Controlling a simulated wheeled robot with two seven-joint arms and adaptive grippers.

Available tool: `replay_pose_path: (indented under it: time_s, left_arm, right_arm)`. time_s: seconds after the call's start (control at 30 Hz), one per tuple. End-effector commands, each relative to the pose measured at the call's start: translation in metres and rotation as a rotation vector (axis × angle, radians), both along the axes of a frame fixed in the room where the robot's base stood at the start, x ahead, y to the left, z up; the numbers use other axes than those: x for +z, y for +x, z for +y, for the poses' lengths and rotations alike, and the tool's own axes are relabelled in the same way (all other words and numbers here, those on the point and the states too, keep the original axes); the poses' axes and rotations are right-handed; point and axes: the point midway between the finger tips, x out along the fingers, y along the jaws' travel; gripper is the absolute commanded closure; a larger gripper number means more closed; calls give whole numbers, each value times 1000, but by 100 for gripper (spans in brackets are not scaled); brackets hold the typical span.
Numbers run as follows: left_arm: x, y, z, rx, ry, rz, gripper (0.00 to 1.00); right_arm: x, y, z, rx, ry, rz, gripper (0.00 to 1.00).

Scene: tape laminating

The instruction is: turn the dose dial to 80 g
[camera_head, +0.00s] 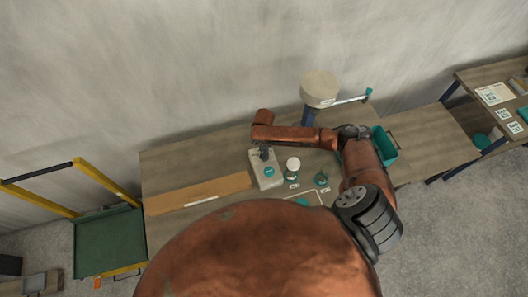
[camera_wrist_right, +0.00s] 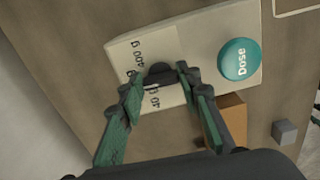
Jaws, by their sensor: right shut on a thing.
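The dose box (camera_head: 262,181) is a pale panel on the table in the head view. It also fills the top of the right wrist view (camera_wrist_right: 197,40), with a round teal Dose button (camera_wrist_right: 239,60). A dark dose dial (camera_wrist_right: 160,72) sits on the panel, with gram labels printed around it. The labels are upside down and partly hidden, so the dial's setting cannot be read. My right gripper (camera_wrist_right: 160,80) has its two green-padded fingers on either side of the dial and is shut on it. In the head view this gripper (camera_head: 264,153) is small and dark over the box. My left gripper is not in view.
A white round-topped item (camera_head: 293,164) and a small teal item (camera_head: 321,180) stand right of the box. A teal bin (camera_head: 384,145) is beyond my right arm. A brown board (camera_head: 200,193) lies left. The wrist view shows a small grey cube (camera_wrist_right: 285,132).

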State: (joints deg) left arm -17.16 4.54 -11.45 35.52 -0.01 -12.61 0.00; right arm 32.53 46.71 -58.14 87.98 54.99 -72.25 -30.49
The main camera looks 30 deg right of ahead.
Motion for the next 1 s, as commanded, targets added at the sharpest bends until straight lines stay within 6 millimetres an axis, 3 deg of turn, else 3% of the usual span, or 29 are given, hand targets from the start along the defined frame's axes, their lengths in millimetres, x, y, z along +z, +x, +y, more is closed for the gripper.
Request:
replay_pose_path:
  time_s: [0.57,0.6,0.83,1.0]
  left_arm:
    - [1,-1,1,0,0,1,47]
    - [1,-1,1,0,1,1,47]
    - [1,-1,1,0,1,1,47]
    - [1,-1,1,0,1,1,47]
  right_arm:
    - [0,0,2,37,3,-1,93]
    - [0,0,2,37,3,-1,68]
    - [0,0,1,36,2,-1,52]
    - [0,0,0,35,1,0,51]
